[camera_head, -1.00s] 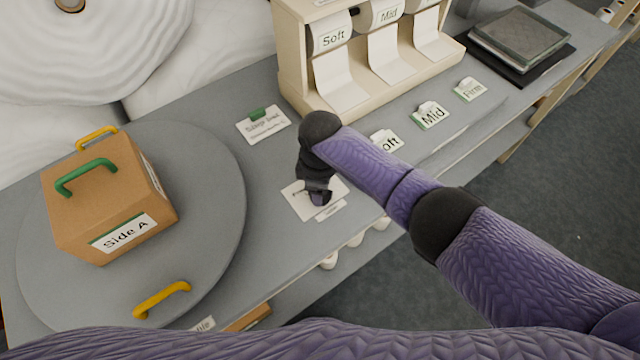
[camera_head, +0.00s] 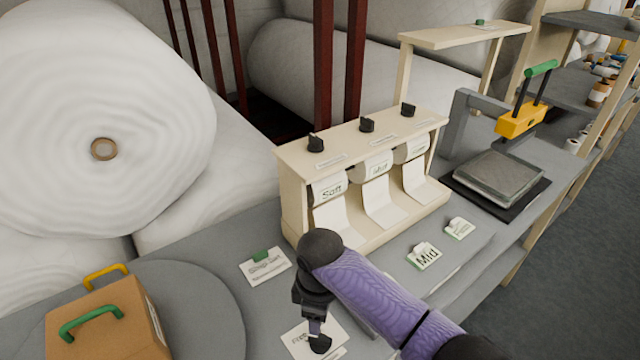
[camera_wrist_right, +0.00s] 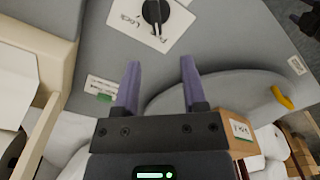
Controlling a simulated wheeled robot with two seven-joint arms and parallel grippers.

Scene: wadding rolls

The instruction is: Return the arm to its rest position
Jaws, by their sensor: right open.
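My right arm, in a purple sleeve, comes in from the lower right of the head view. Its dark right gripper (camera_head: 316,326) points down over a white card (camera_head: 299,342) on the grey table. A small black piece (camera_head: 320,345) stands on the card just below the fingers. In the right wrist view the two purple fingers (camera_wrist_right: 159,76) are spread with nothing between them. The card (camera_wrist_right: 178,24) and the black piece (camera_wrist_right: 154,12) lie beyond the fingertips, apart from them.
A wooden dispenser (camera_head: 290,185) with several rolls stands behind the arm. A round grey turntable (camera_head: 205,310) carries a cardboard box (camera_head: 95,330) at left. A press (camera_head: 520,120) stands at back right. Small label tags (camera_head: 424,257) lie right of the arm.

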